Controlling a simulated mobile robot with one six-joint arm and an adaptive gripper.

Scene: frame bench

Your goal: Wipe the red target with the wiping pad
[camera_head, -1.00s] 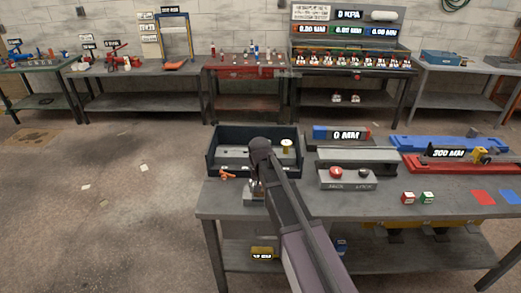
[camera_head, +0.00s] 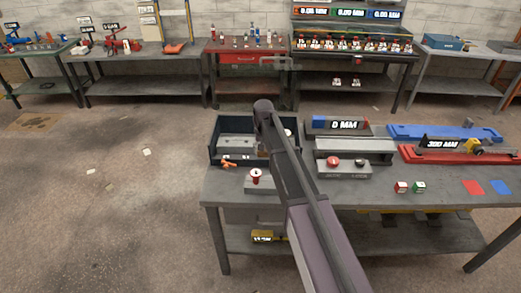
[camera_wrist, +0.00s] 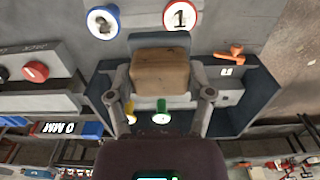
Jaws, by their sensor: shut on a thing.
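My gripper (camera_wrist: 161,100) is shut on a block-like pad (camera_wrist: 160,72) with a tan side and a dark grey top, held between its two fingers. In the head view my arm hides the fingers and most of the pad, over the dark tray. The red target, a flat red square (camera_head: 473,187), lies at the right of the near bench, well to the right of my gripper. A flat blue square (camera_head: 501,187) lies beside it. The red square does not show in the wrist view.
The dark tray (camera_head: 214,150) is below my gripper. A button box (camera_head: 343,170) and two small cubes (camera_head: 410,188) lie between tray and red square.

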